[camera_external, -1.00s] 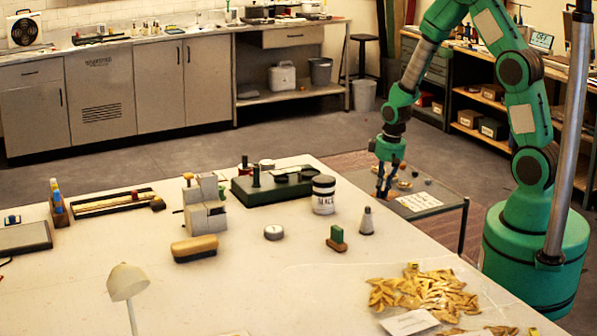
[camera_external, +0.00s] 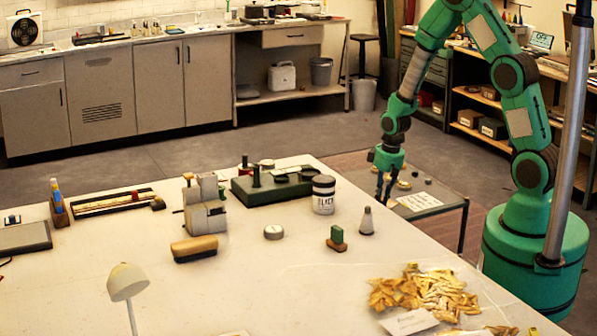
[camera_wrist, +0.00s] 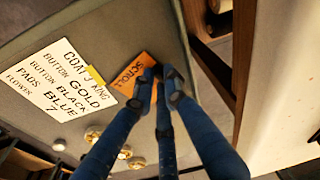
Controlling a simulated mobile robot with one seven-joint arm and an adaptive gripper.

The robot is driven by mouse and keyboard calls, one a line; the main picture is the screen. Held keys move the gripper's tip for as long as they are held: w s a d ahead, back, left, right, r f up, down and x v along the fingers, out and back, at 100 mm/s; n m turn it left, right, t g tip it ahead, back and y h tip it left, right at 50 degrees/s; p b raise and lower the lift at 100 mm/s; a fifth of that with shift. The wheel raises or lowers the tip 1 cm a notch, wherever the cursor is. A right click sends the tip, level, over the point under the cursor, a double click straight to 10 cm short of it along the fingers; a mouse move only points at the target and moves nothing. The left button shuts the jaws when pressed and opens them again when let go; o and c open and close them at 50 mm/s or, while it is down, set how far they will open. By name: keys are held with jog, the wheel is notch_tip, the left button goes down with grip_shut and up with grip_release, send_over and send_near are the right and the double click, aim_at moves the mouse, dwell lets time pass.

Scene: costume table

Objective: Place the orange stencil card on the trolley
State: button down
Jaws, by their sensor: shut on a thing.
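The orange stencil card (camera_wrist: 131,73), with dark lettering, is at my fingertips in the wrist view. My gripper (camera_wrist: 160,84) is shut on its edge with blue fingers. The trolley (camera_wrist: 125,30) is the grey top behind the card; I cannot tell whether the card touches it. In the external view my gripper (camera_external: 383,192) points down at the left end of the trolley (camera_external: 452,193), beyond the white table. The card cannot be made out there.
A white lettered sheet (camera_wrist: 62,78) with a small yellow piece lies on the trolley. Several small round things (camera_wrist: 92,134) are near it.

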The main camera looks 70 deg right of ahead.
jog(key=shift+f, duration=0.1)
jog(key=c, duration=1.8)
grip_release()
jog(key=shift+o, duration=0.2)
notch_tip(320, 180, up, 12)
jog(key=s+p, duration=0.1)
jog(key=p, duration=0.1)
jog(key=shift+s+a+p, duration=0.3)
jog(key=shift+s+p, duration=0.05)
